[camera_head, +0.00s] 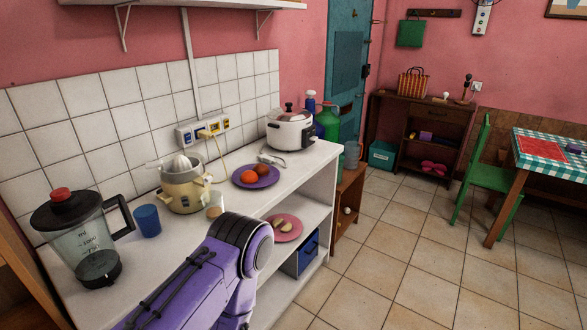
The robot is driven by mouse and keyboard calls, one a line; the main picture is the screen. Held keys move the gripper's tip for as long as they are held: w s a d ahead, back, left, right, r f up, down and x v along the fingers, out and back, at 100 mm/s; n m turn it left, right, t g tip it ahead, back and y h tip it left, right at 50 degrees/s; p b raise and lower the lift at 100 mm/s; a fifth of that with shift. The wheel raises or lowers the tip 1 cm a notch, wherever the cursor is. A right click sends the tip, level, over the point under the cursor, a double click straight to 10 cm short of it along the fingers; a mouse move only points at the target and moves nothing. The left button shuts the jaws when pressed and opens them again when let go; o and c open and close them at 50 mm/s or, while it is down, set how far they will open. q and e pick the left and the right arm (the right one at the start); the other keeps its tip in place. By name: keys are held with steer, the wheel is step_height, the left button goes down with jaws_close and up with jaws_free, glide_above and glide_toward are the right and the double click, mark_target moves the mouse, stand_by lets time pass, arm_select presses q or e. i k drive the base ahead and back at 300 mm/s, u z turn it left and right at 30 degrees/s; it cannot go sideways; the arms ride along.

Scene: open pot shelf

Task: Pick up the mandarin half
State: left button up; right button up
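On the white counter, a purple plate (270,183) holds two rounded pieces of fruit. The nearer one is bright orange (249,177) and looks like the mandarin; I cannot tell if it is a half. The one behind it is darker, brownish orange (262,169). A purple arm link of mine rises from the bottom edge to a dark joint in front of the counter, nearer to me than the plate. Neither of my grippers shows in this view.
A cream citrus juicer (184,192), a small cup (214,205), a blue cup (148,220) and a blender (85,245) stand left of the plate. A white cooker (290,130) stands behind it. A pink plate (277,236) sits on the shelf below.

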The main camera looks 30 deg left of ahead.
mark_target(248, 177)
steer(key=z, duration=0.05)
steer(key=i, duration=0.85)
steer(key=u, duration=1.05)
steer(key=i, duration=0.7)
steer(key=u, duration=2.95)
steer(key=k, duration=1.2)
steer(key=z, duration=1.85)
steer(key=i, duration=0.55)
steer(key=u, duration=0.1)
